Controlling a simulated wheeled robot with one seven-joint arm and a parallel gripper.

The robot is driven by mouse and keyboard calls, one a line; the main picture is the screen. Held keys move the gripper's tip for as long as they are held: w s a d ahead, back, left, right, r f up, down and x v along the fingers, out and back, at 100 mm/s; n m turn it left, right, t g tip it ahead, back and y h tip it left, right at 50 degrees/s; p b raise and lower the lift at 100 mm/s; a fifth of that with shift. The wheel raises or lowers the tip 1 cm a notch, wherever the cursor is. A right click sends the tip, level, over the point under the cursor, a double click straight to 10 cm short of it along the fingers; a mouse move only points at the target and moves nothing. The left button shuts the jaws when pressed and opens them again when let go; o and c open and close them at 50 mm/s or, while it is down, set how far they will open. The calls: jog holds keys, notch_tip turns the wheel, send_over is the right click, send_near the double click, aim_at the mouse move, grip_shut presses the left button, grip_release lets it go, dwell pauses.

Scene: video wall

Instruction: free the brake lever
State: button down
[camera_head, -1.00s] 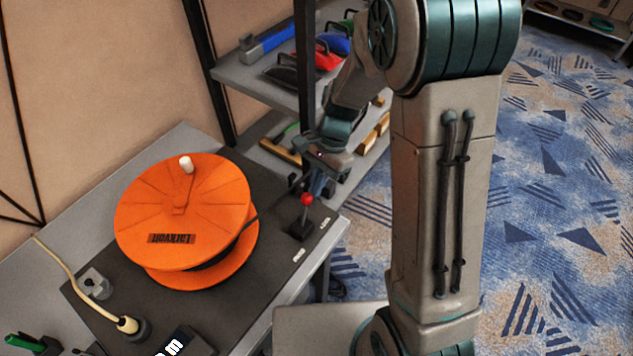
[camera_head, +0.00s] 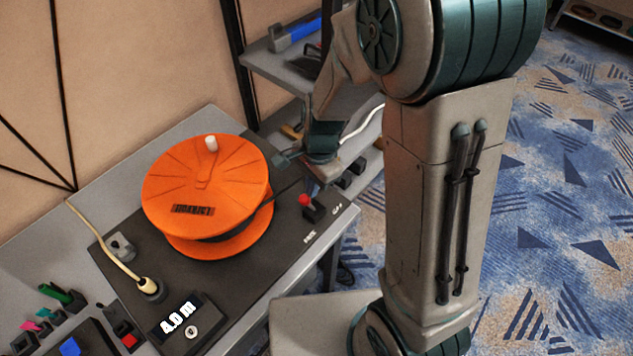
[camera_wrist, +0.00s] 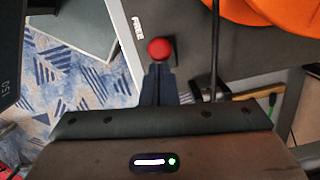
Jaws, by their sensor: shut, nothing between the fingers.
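The brake lever's red knob (camera_head: 305,200) stands on a black base (camera_head: 314,212) at the panel's right edge, beside the orange reel (camera_head: 208,185). In the head view the knob leans left of its base, towards the nearer white label (camera_head: 310,237). In the wrist view the knob (camera_wrist: 160,49) is just beyond my fingertips, and the white label there reads FREE (camera_wrist: 138,28). My gripper (camera_head: 313,187) is shut and empty, right behind the knob. In the wrist view its dark fingers (camera_wrist: 158,67) reach the knob; whether they touch is unclear. The lever's shaft is mostly hidden.
A display (camera_head: 179,317) reads 4.0 m. A cream cable plug (camera_head: 148,287) sits in the panel. A grey shelf (camera_head: 275,68) with tools stands behind my arm. Patterned carpet (camera_head: 560,200) lies open to the right.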

jog(key=shift+s+a+f, duration=0.15)
jog(key=shift+s+a, duration=0.2)
jog(key=shift+s, duration=0.05)
jog(key=shift+d, duration=0.15)
notch_tip(320, 180, up, 12)
jog(key=d+p, duration=0.1)
jog(key=d, duration=0.1)
jog(key=shift+w, duration=0.45)
dwell(0.4)
